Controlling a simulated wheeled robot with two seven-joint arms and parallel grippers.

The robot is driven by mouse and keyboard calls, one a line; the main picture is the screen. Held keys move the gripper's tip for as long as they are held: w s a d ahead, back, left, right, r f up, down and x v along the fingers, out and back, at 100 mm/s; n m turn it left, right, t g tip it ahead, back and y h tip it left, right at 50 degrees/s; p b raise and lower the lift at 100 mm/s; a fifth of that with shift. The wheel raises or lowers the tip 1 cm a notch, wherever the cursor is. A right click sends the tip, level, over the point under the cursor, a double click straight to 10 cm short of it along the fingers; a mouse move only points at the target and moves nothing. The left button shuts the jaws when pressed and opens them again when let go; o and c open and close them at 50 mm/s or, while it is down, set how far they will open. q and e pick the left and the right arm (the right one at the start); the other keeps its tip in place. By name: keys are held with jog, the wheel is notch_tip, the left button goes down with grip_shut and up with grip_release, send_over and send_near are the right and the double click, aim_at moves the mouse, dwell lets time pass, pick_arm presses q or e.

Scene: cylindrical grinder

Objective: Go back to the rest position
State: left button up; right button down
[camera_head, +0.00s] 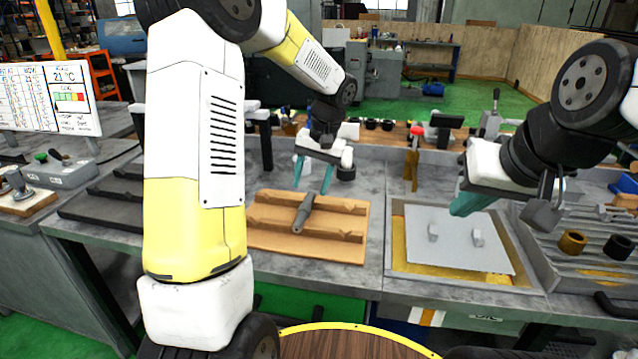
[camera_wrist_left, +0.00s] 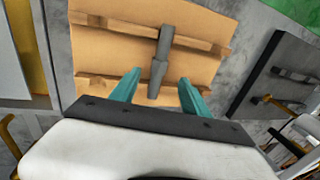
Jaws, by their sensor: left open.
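My left gripper (camera_head: 313,176) is open and empty, with teal fingers pointing down above the back of the wooden holder. In the left wrist view its two fingers (camera_wrist_left: 156,92) are apart, one on either side of the near end of a grey stepped shaft (camera_wrist_left: 160,62). The shaft (camera_head: 304,212) lies across the ribs of the wooden holder (camera_head: 340,243), below the fingers and apart from them. My right gripper (camera_head: 470,203) is at the right, over the grey plate of a tray; its teal fingers overlap, so its opening is unclear.
The oil tray (camera_head: 398,263) holds a grey plate (camera_head: 460,240) with two small blocks. Dark racks (camera_head: 108,203) stand at the left. A bench with rings (camera_head: 572,241) is at the right. A red-topped lever (camera_head: 415,150) and tools line the back.

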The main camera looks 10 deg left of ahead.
pick_arm(q)
jog(key=s+r+t+h, duration=0.2)
jog(key=s+r, duration=0.4)
jog(key=s, duration=0.6)
jog(key=s+r+t+h, duration=0.2)
jog(key=s+r+t, duration=0.2)
jog(key=s+r, duration=0.3)
jog(key=shift+s+h, duration=0.4)
jog(key=shift+s, duration=2.1)
jog(key=shift+r, duration=0.1)
